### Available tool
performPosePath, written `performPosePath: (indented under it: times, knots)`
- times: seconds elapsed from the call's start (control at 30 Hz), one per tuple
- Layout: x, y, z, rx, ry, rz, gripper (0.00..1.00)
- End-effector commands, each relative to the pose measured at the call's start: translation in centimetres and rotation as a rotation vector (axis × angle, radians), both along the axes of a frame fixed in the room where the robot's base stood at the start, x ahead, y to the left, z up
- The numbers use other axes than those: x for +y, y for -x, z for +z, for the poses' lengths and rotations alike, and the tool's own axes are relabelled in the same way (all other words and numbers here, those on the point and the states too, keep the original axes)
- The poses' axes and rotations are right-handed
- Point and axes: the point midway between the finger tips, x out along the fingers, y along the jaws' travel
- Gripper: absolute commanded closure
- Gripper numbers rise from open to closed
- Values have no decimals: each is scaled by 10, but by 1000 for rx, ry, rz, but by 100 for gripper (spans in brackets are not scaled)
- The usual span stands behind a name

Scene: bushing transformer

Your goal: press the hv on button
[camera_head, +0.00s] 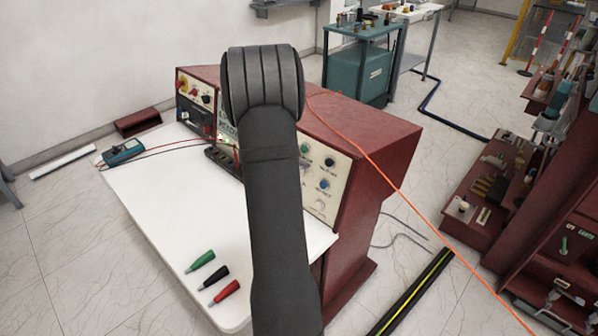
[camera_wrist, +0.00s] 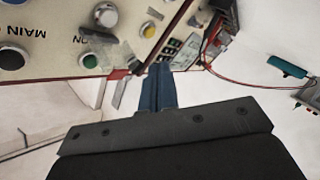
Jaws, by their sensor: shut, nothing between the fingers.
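The control panel face (camera_head: 318,200) is on the dark red console, partly hidden by my arm in the head view. It carries a green button (camera_head: 304,149), a dark knob and a blue button (camera_head: 325,184). The labels are too small or cut off to tell which is hv on. My gripper (camera_wrist: 160,70) is shut and empty, its blue fingers close to the panel's edge. In the head view my arm hides it.
A white tabletop (camera_head: 150,200) holds green, black and red plugs (camera_head: 213,274) and a teal meter (camera_head: 122,152) with leads. An orange cable (camera_head: 385,178) crosses over the console's right side. The front tabletop is mostly clear.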

Motion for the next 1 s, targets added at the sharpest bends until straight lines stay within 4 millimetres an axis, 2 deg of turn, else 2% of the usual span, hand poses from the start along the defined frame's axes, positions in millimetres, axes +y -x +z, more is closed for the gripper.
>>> performPosePath:
  times: [0.5, 0.7, 1.0]
  knots:
    - [-47, -46, -16, 1, 1, -2, 100]
    - [-55, -54, -18, 0, 0, 0, 100]
    - [-56, -55, -19, 1, 0, -1, 100]
